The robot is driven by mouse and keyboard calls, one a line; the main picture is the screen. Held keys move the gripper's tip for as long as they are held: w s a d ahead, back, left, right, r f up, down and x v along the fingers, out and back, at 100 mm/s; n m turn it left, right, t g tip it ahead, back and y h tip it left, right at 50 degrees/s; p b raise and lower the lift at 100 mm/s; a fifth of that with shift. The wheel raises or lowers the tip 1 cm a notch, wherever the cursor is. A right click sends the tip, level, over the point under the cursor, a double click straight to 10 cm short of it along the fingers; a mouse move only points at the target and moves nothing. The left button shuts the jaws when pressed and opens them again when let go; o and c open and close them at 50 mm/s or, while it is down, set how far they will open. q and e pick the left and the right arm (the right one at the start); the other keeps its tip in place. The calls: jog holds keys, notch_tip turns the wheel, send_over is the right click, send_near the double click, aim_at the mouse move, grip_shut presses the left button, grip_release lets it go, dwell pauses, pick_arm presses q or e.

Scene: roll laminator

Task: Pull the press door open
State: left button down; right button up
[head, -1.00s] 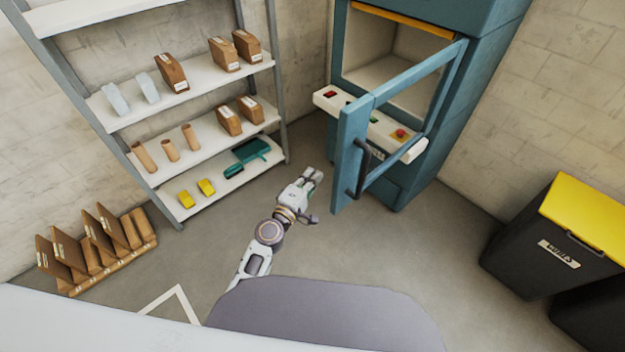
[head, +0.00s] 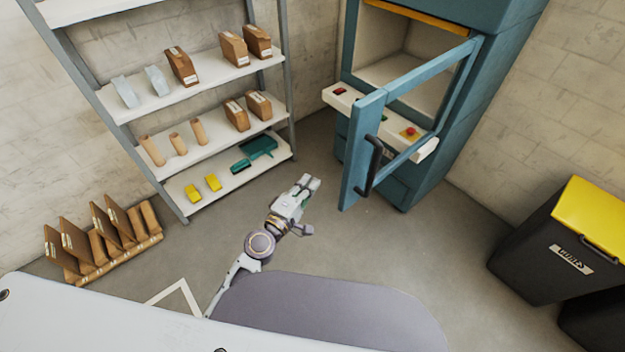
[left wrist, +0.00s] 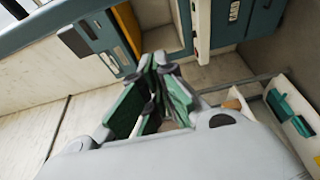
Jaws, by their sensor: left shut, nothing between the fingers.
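The teal press (head: 505,70) stands at the back right in the head view. Its framed door (head: 362,150) stands swung open, out from the cream chamber (head: 405,65). The black door handle (head: 374,165) is on the door's near edge. My left gripper (head: 311,183) is left of the door, apart from the handle, and holds nothing. In the left wrist view the green-padded fingers (left wrist: 160,66) are closed together, with part of the press (left wrist: 105,45) beyond them. My right gripper is in neither view.
A grey shelf rack (head: 185,100) with boxes, rolls and a green tool stands at the left. Brown boards (head: 100,240) stand in a low rack on the floor. A black bin with a yellow lid (head: 600,220) stands at the right. The floor between is clear.

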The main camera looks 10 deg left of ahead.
pick_arm(q)
jog(key=shift+b+v, duration=0.6)
jog(key=shift+v, duration=1.45)
jog(key=shift+f, duration=0.15)
